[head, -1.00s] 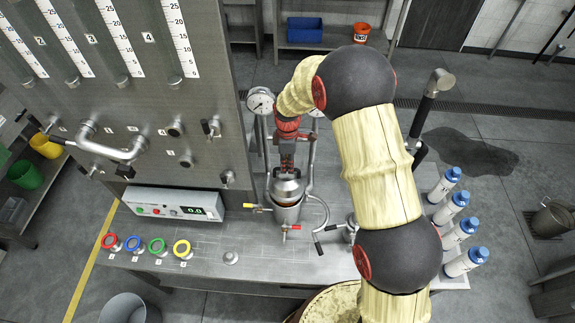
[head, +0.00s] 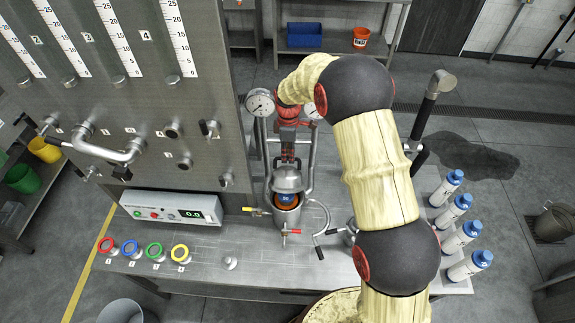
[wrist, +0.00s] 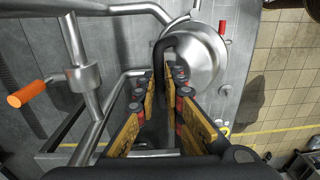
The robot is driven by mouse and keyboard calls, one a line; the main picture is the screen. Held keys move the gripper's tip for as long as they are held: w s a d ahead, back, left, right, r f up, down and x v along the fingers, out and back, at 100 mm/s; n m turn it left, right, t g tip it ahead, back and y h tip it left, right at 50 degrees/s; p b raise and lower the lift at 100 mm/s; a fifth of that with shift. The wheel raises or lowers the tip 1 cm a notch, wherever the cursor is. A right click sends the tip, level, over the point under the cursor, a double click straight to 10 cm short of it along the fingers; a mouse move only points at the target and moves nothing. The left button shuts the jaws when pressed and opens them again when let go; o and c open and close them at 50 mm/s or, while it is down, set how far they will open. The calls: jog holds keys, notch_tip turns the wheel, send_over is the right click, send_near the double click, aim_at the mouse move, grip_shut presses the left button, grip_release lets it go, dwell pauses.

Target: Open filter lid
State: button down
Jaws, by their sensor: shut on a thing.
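The filter is a small steel vessel (head: 287,219) on the bench in the head view. Its domed steel lid (head: 288,181) is lifted clear of the rim at the front, and a blue and orange thing (head: 287,206) shows in the gap. My gripper (head: 288,157) points down just above the lid. In the wrist view my gripper (wrist: 166,75) is shut on the lid's dark handle (wrist: 178,40), with the round lid (wrist: 198,58) beyond the fingers. The handle is mostly hidden in the head view.
Steel pipes (head: 312,165) and a pressure gauge (head: 260,102) stand close around my gripper. Valve levers, one yellow (head: 252,210) and one red (head: 291,232), stick out from the vessel. White bottles with blue caps (head: 462,236) stand at the right.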

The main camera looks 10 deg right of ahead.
jog(key=w+d+f+b, duration=0.1)
jog(key=w+b, duration=0.1)
jog(key=w, duration=0.5)
jog(key=shift+d, duration=0.15)
dwell(0.3)
jog(key=c, duration=1.9)
grip_release()
jog(key=shift+f, duration=0.1)
jog(key=shift+s, duration=0.1)
jog(key=r, duration=1.2)
jog(key=shift+w, duration=0.25)
